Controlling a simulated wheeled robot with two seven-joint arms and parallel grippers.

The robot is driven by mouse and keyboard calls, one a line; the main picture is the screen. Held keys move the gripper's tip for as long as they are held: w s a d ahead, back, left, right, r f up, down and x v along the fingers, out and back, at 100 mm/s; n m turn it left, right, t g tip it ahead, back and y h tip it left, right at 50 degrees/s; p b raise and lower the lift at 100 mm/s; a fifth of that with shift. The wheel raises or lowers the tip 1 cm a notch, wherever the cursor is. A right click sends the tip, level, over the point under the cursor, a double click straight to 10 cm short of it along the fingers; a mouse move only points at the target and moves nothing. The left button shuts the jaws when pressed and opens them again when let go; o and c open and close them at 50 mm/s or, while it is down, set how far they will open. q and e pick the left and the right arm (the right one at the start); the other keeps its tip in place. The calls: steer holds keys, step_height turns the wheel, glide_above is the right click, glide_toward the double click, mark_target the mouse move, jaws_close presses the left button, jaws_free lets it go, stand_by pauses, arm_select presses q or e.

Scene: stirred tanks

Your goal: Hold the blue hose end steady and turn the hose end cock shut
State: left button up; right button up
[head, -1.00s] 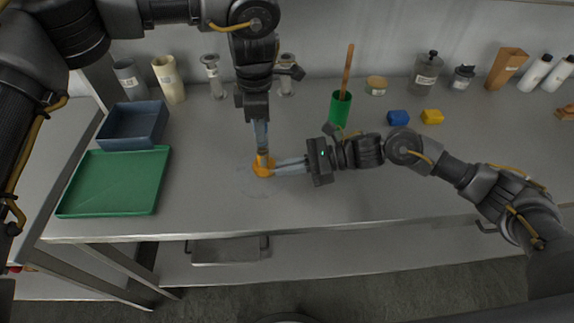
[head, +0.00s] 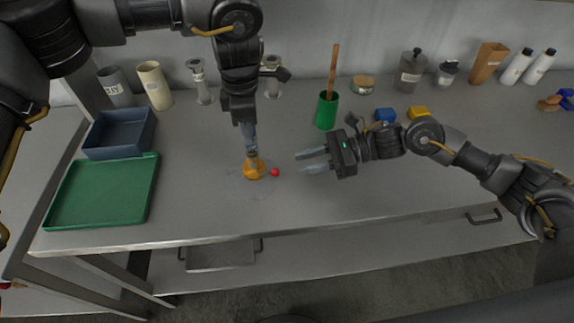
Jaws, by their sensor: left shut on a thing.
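An orange-yellow fitting (head: 254,171), which I take to be the hose end, is at the middle left of the bench. My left gripper (head: 250,153) comes down from above and is shut on its upper part, which the fingers partly hide. I see no clear blue on it. A small red knob (head: 275,172), seemingly the cock's handle, shows at its right side. Its exact angle is too small to tell. My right gripper (head: 299,162) is open and empty, to the right of the red knob and apart from it, with its fingers pointing left.
A green tray (head: 152,190) and a blue-grey bin (head: 120,150) stand at the left. A green cup (head: 326,112) with a wooden handle in it and blue (head: 385,115) and yellow (head: 418,112) blocks are behind my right arm. A faint wet patch surrounds the fitting. The front bench is clear.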

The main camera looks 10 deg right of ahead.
steer(key=shift+v, duration=2.2)
arm_select(q)
steer(key=o, duration=1.1)
steer(key=shift+r, duration=0.1)
step_height(320, 180, up, 12)
steer(key=shift+f, duration=0.1)
